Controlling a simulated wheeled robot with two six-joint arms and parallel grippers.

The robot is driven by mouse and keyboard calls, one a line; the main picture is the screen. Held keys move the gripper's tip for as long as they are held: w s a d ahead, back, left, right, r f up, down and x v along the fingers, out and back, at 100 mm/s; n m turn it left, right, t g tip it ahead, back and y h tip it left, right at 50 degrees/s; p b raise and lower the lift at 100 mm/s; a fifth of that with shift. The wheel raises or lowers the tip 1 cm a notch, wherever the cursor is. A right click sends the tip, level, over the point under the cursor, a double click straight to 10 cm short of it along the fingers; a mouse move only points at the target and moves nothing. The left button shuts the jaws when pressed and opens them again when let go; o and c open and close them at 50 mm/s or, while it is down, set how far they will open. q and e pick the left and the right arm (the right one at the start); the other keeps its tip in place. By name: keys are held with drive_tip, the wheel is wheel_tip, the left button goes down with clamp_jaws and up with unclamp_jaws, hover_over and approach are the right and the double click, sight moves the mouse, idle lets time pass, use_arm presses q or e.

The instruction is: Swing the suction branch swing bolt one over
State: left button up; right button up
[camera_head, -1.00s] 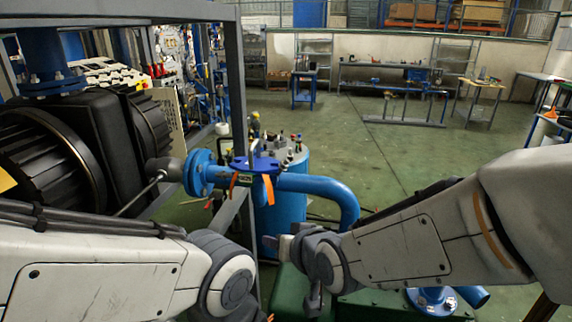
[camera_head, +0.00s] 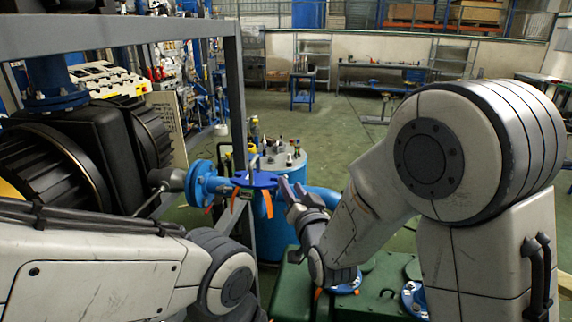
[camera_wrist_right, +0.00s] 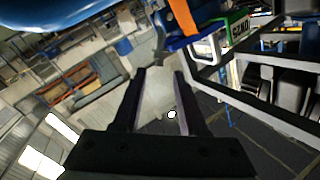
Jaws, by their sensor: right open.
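The suction branch is a blue pipe (camera_head: 322,194) with a round blue flange (camera_head: 202,183) at its left end. A flat blue plate (camera_head: 262,181) with orange straps sits on the branch, and a thin grey upright piece stands at it. I cannot clearly tell which part is swing bolt one. My right gripper (camera_head: 293,192) is just right of the plate, apart from it as far as I can tell. In the right wrist view its jaws (camera_wrist_right: 159,76) are open and empty; an orange strap (camera_wrist_right: 183,16) hangs beyond them.
A blue tank (camera_head: 275,232) with bottles on top stands behind the branch. A grey frame post (camera_head: 239,110) and a black finned motor (camera_head: 70,160) are at left. A green housing (camera_head: 375,285) lies below my right arm. Open floor lies behind.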

sight(286, 177)
drive_tip(key=p+x, duration=0.2)
drive_tip(key=x, duration=0.4)
drive_tip(key=shift+f, duration=0.1)
clamp_jaws()
